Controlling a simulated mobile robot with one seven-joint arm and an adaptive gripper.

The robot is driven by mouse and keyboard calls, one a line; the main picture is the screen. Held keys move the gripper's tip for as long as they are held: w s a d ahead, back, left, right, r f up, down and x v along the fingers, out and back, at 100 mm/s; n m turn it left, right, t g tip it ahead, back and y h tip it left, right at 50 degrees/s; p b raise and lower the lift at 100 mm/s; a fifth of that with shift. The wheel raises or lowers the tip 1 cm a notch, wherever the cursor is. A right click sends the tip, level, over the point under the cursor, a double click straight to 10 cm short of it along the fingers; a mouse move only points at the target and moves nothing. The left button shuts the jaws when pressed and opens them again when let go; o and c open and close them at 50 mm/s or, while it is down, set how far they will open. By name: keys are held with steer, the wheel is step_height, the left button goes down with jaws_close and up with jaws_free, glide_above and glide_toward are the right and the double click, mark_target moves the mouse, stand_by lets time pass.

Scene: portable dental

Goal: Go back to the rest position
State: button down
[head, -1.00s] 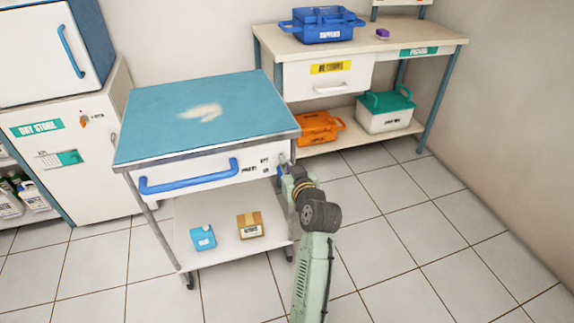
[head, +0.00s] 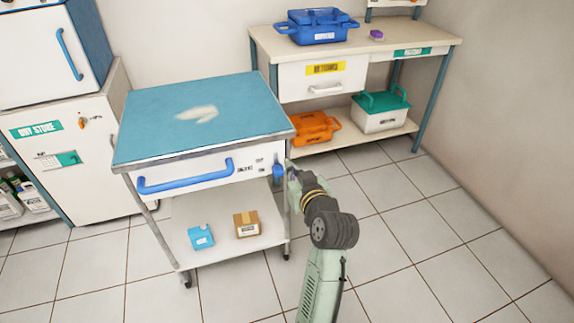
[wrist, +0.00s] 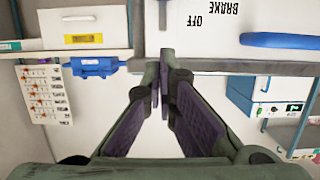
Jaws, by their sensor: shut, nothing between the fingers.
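My gripper (head: 292,170) is at the right front corner of the blue-topped cart (head: 140,128), just right of a blue lever (head: 278,171) on the cart's front. The lever hangs down beside small printed labels. In the wrist view the fingers (wrist: 165,82) meet at their tips, shut and empty, pointing toward the white cart front with the words OFF and BRAKE. A small gap seems to lie between gripper and lever in the head view. My arm reaches in from the lower right.
The cart has a long blue handle (head: 185,178); its lower shelf (head: 217,250) holds a blue container (head: 201,237) and a cardboard box (head: 246,224). A bench (head: 410,42) with bins stands behind. A white cabinet (head: 95,160) is at left. Tiled floor is clear at right.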

steer(key=shift+s+d+r, duration=0.1)
steer(key=shift+s, duration=0.35)
